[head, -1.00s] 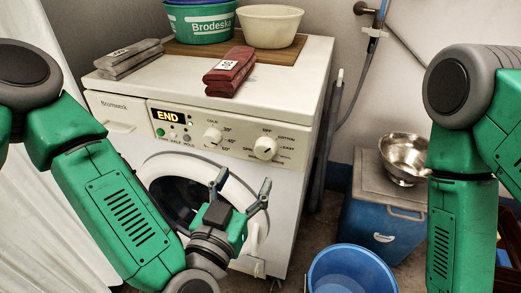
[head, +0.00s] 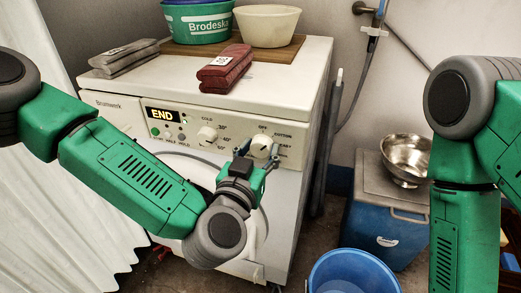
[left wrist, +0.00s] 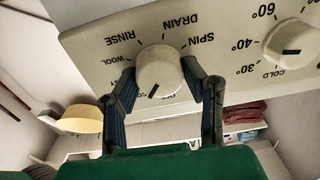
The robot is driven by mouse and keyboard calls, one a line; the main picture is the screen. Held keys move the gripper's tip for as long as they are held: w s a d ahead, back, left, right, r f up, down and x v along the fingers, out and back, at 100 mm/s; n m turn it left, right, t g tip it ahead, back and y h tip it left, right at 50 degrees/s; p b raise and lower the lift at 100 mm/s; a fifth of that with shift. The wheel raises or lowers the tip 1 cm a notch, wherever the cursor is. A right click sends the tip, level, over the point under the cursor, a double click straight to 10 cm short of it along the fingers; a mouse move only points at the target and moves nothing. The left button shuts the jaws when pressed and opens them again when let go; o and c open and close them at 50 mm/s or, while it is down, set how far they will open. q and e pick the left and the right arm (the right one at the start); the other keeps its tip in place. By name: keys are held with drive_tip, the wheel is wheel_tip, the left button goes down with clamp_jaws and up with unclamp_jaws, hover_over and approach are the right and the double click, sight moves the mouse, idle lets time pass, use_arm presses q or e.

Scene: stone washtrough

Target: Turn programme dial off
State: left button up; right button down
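The programme dial (head: 261,147) is a round cream knob on the right of the washing machine's front panel. In the left wrist view the dial (left wrist: 158,72) appears upside down, with SPIN, DRAIN, RINSE and WOOL around it. Its dark pointer line points down and slightly left there; the label at that end is not readable. My left gripper (head: 258,158) is open, with one finger on each side of the dial. The fingertips are close to its sides; I cannot tell if they touch. My right gripper is not in view; only the right arm shows.
A temperature dial (head: 207,135) sits left of the programme dial, beside a display (head: 162,115) reading END. Folded cloths (head: 225,68) and tubs (head: 268,25) stand on the machine top. A blue bucket (head: 352,272) and a blue cool box (head: 385,225) stand at right.

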use_arm(q)
drive_tip(key=shift+s+d, duration=0.1)
drive_tip(key=shift+d, duration=0.05)
drive_tip(key=shift+c, duration=0.8)
drive_tip(key=shift+r+n+p, duration=0.1)
drive_tip(key=shift+n+p, duration=0.9)
drive_tip(key=shift+p, duration=0.1)
drive_tip(key=shift+n+p, duration=0.55)
drive_tip(key=shift+n, duration=0.25)
drive_tip(key=shift+a+n+p, duration=0.2)
drive_tip(key=shift+n+p, duration=0.45)
drive_tip(key=shift+n, duration=0.45)
drive_tip(key=shift+f+n+p, duration=0.2)
drive_tip(key=shift+n+p, duration=0.2)
drive_tip(key=shift+n, duration=0.5)
drive_tip(key=shift+f, duration=0.1)
